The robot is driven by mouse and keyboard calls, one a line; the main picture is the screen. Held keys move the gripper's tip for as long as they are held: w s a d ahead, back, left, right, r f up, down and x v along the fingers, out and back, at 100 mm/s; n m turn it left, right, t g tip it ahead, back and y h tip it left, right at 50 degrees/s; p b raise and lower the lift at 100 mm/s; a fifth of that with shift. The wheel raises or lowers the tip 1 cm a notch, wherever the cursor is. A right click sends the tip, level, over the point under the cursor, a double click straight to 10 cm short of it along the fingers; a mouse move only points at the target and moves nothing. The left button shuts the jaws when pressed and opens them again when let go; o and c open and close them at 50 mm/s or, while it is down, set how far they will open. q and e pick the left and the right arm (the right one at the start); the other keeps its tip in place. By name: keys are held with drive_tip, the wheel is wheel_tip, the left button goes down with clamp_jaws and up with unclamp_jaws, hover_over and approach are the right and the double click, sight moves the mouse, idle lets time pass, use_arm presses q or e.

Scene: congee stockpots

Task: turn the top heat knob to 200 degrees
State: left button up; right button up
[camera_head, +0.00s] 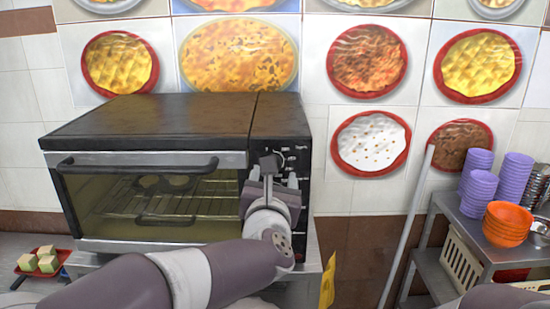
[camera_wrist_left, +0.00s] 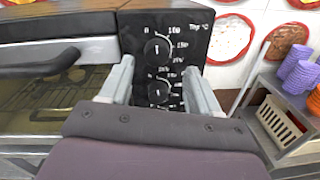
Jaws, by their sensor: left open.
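The oven's black control panel (camera_head: 281,128) carries a column of round knobs at the oven's right side. In the left wrist view the top heat knob (camera_wrist_left: 157,48) is black with a short, near-upright light mark, inside a dial marked 0, 100, 150 and more. A second knob (camera_wrist_left: 158,92) with its own dial sits below it. My left gripper (camera_wrist_left: 159,65) is open, its fingers on either side of the knob column, with nothing between them clearly gripped. In the head view my left gripper (camera_head: 272,178) is in front of the panel and hides its lower part. My right gripper is out of view.
The oven (camera_head: 150,150) has a glass door with a long handle (camera_head: 138,165) left of the panel. A red tray (camera_head: 42,262) with pale cubes is at the far left. A metal cart (camera_head: 455,215) with stacked purple and orange bowls stands at the right.

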use_arm(q)
drive_tip(key=w+p, duration=0.1)
drive_tip(key=w, duration=0.3)
drive_tip(key=shift+w, duration=0.3)
drive_tip(key=c, duration=0.4)
drive_tip(key=shift+a, duration=0.1)
drive_tip(key=c, duration=0.6)
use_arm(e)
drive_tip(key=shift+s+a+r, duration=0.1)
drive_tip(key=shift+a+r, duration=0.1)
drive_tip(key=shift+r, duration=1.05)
